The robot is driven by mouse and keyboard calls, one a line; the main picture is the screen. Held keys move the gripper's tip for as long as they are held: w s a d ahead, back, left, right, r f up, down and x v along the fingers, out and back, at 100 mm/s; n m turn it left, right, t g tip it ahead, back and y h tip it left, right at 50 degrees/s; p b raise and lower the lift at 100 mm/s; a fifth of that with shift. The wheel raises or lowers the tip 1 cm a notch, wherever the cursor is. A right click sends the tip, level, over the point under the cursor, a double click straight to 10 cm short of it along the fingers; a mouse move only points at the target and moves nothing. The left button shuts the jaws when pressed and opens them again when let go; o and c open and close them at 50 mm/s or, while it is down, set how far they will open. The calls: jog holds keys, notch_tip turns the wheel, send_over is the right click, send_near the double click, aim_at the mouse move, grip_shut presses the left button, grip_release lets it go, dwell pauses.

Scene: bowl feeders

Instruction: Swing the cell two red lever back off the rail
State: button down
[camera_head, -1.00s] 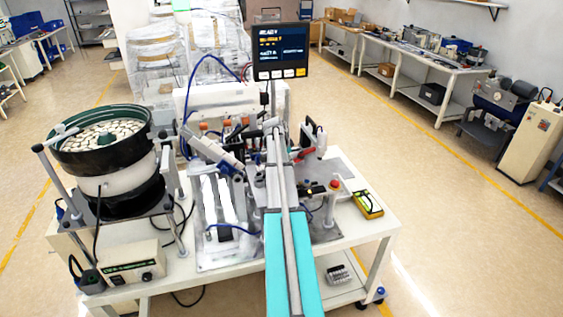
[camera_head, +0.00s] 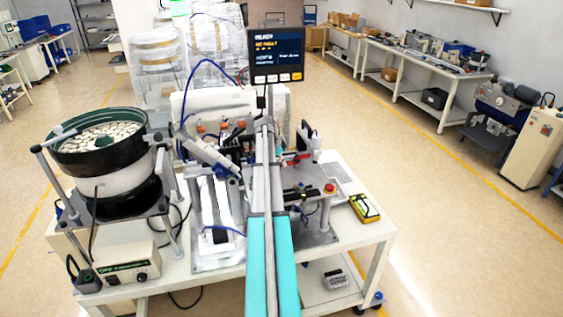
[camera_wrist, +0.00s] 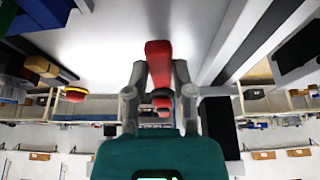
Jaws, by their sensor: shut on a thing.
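The red lever (camera_wrist: 158,58) stands between the two grey fingers of my gripper (camera_wrist: 159,82) in the wrist view. The fingers are closed on it from both sides, and its upper end reaches past the fingertips. In the head view a small red lever part (camera_head: 297,157) shows on the fixture, just right of my grey and teal arm. My gripper cannot be made out clearly in the head view. The rail and the lever's pivot are not clearly visible.
A bowl feeder (camera_head: 100,150) stands at the left of the white bench. A monitor (camera_head: 277,55) rises behind the fixture. An emergency button (camera_head: 329,188) and a yellow handheld device (camera_head: 364,207) lie to the right. The floor right of the bench is clear.

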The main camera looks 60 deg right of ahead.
jog(key=shift+w, duration=0.2)
jog(key=shift+c, duration=2.4)
grip_release()
jog(key=shift+s, duration=0.15)
